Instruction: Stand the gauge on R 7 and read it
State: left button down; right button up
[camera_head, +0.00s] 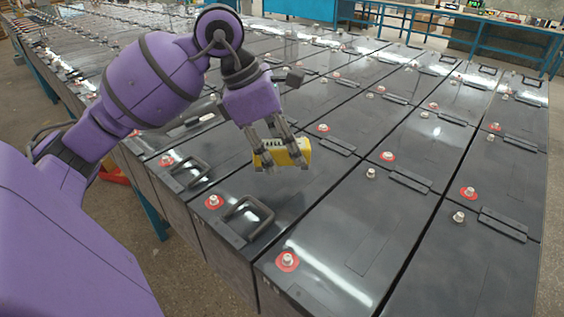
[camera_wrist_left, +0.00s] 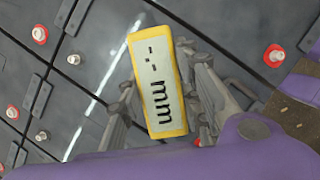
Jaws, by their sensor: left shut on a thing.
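The gauge (camera_head: 284,153) is a small yellow block held over the dark battery tops, and I cannot tell if it touches one. In the left wrist view the gauge (camera_wrist_left: 158,82) shows a pale face with dark dashes and "mm" running lengthwise. My left gripper (camera_head: 287,161) is shut on the gauge, one finger on each side; its fingers also show in the left wrist view (camera_wrist_left: 163,100). The batteries (camera_head: 345,215) are dark grey boxes with red-ringed and plain pale terminals. No mark reading R 7 is legible. My right gripper is not in view.
Battery rows fill most of the view with narrow gaps between them. Raised black handles (camera_head: 247,217) and terminals (camera_head: 288,260) stick up from the tops. Blue workbenches (camera_head: 484,38) stand at the back. Bare floor (camera_head: 555,200) shows at the right.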

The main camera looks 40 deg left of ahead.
aim_at(287, 179)
pick_arm(q)
jog(key=shift+w+a+f, duration=0.3)
jog(key=shift+w+f, duration=0.25)
jog(key=shift+f, duration=0.15)
notch_tip(287, 179, down, 3)
jog(key=shift+a+f, duration=0.1)
jog(key=shift+f, duration=0.05)
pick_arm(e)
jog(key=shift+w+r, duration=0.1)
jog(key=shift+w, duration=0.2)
pick_arm(q)
jog(key=shift+s+f+b, duration=0.2)
jog(key=shift+f+b, duration=0.25)
jog(key=shift+f, duration=0.25)
jog(key=c, duration=1.4)
grip_release()
jog(key=shift+f, duration=0.1)
jog(key=shift+c, duration=0.2)
jog(key=shift+o, duration=0.9)
jog(key=shift+w, duration=0.15)
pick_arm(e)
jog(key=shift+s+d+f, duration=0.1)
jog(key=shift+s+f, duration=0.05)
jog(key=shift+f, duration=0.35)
